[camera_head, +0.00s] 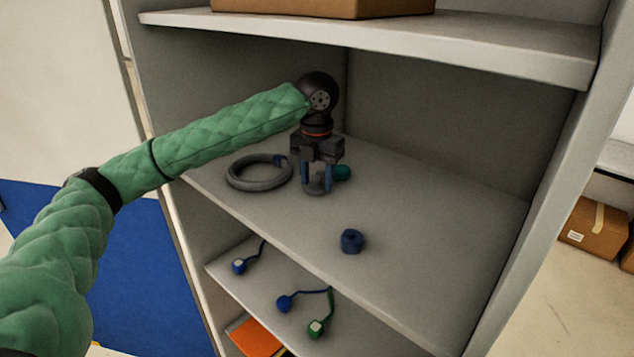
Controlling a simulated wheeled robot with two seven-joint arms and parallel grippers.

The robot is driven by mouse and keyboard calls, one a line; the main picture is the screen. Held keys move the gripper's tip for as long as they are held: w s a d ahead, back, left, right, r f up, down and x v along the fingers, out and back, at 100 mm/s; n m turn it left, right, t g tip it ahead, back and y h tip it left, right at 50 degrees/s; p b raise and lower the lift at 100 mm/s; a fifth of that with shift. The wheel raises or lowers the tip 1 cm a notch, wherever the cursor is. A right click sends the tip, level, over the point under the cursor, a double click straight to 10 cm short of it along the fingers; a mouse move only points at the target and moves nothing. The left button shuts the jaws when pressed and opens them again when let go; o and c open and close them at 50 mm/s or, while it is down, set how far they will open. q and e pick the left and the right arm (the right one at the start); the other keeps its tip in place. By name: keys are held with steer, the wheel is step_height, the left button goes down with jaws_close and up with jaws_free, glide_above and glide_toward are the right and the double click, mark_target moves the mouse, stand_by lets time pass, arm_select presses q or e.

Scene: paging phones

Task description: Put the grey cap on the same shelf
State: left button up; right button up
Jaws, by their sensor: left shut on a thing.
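My left gripper (316,186) reaches over the middle shelf board (440,215) in the head view, fingers pointing down. It is shut on the small grey cap (318,181), which shows partly between the blue-sided fingers. The cap is at or just above the board; I cannot tell if it touches. A green piece (343,173) lies just behind and to the right of the fingers, partly hidden by them. My right gripper is not in view.
A grey coiled ring (258,173) lies left of the gripper. A dark blue cap (352,241) stands in front. A cardboard box (322,8) sits above. The board's right side is clear.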

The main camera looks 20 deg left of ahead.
mark_target(317, 175)
arm_select(q)
steer(key=shift+f, duration=0.1)
stand_by(0.3)
steer(key=o, duration=1)
steer(key=shift+c, duration=0.2)
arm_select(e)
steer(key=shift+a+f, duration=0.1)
arm_select(q)
steer(key=shift+r+b, duration=0.3)
steer(key=shift+r, duration=0.2)
step_height(317, 175, up, 5)
steer(key=shift+f+b, duration=0.1)
steer(key=shift+b, duration=0.85)
steer(key=shift+r, duration=1)
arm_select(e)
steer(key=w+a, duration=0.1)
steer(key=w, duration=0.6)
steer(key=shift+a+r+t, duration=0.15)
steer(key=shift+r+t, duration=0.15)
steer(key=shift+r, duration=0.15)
